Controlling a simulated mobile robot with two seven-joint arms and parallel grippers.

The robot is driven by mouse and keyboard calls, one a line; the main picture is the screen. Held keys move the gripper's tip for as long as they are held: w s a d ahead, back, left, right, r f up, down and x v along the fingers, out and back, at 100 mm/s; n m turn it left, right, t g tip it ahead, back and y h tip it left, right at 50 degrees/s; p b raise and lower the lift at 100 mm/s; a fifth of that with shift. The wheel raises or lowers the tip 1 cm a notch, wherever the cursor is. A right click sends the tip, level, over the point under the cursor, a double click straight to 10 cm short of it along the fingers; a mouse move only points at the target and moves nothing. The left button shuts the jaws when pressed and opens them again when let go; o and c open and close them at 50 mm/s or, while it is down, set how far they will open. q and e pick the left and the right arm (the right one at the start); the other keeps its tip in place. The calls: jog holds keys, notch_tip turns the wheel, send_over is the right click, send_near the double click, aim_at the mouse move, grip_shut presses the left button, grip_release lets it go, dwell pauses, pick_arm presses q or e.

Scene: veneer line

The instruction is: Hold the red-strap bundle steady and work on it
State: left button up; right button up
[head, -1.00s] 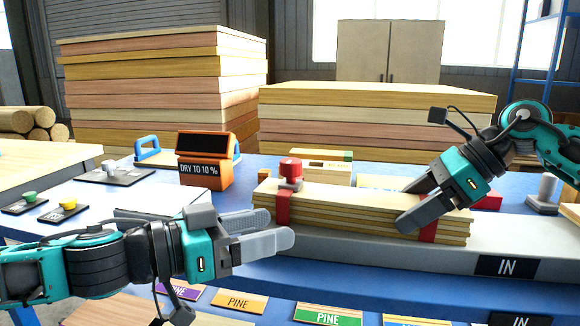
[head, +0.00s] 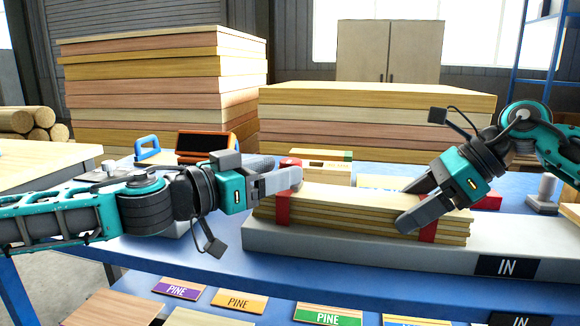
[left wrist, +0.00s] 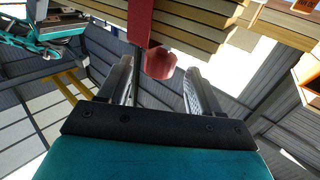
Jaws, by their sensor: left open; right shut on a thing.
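The red-strap bundle (head: 355,208) is a stack of thin pale boards bound by two red straps, lying flat on the grey IN platform (head: 330,243). A red knob (head: 289,162) tops the left strap (head: 283,208); my left gripper mostly hides it in the head view. My left gripper (head: 291,180) is open at the bundle's left end. In the left wrist view the red knob (left wrist: 160,63) shows between its fingertips; I cannot tell if they touch it. My right gripper (head: 408,205) is shut on the bundle near the right strap (head: 428,228).
Behind the bundle stand a pale box (head: 327,168) and tall board stacks (head: 160,85). An orange device (head: 205,146) and a blue-handled tool (head: 148,148) sit behind my left arm. Coloured PINE labels (head: 240,301) line the front. The blue table before the platform is clear.

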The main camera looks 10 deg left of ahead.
pick_arm(q)
jog(key=shift+x, duration=1.85)
jog(key=shift+c, duration=0.2)
jog(key=c, duration=0.9)
